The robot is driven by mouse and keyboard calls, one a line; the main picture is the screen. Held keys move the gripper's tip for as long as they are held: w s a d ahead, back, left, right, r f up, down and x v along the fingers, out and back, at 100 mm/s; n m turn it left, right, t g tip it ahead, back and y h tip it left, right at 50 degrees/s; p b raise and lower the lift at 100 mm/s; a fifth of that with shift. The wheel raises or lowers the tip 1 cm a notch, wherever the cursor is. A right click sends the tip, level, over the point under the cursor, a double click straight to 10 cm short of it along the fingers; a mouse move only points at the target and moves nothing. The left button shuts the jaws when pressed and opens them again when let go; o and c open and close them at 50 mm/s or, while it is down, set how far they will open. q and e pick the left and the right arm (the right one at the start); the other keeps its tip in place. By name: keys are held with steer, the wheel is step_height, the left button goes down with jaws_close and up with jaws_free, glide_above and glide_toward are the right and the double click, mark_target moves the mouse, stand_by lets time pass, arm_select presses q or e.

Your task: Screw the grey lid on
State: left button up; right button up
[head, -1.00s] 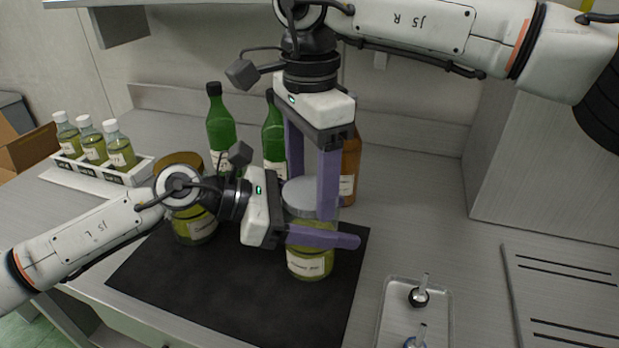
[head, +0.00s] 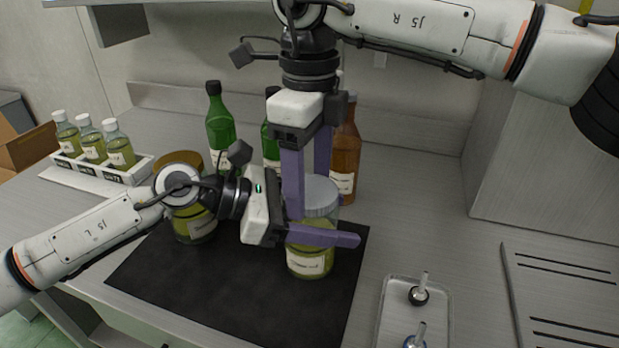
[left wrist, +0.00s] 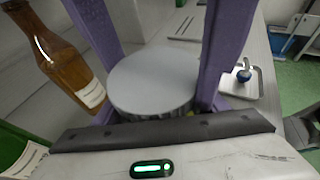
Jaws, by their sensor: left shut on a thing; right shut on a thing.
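The jar (head: 312,264) of yellow-green contents with a white label stands upright on the black mat (head: 240,300). My left gripper (head: 338,224) is shut around its upper part from the left; its far finger is mostly hidden. The grey lid (head: 321,192) sits level on top of the jar; it also shows in the left wrist view (left wrist: 152,80). My right gripper (head: 311,196) points down from above and is shut on the lid, one purple finger on each side. The thread is hidden, so I cannot tell how tight the lid is.
Another jar (head: 196,226) with a brownish-gold lid stands behind my left wrist. Green bottles (head: 220,128) and a brown bottle (head: 344,150) stand behind. A rack (head: 143,171) of small bottles is at left, a tray (head: 383,318) with stoppered pieces at right.

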steer(key=shift+w, duration=0.2)
steer(key=o, duration=1.2)
steer(key=shift+s, duration=0.1)
steer(key=shift+s+r, duration=0.1)
steer(key=shift+r, duration=2.15)
steer(key=shift+c, duration=0.4)
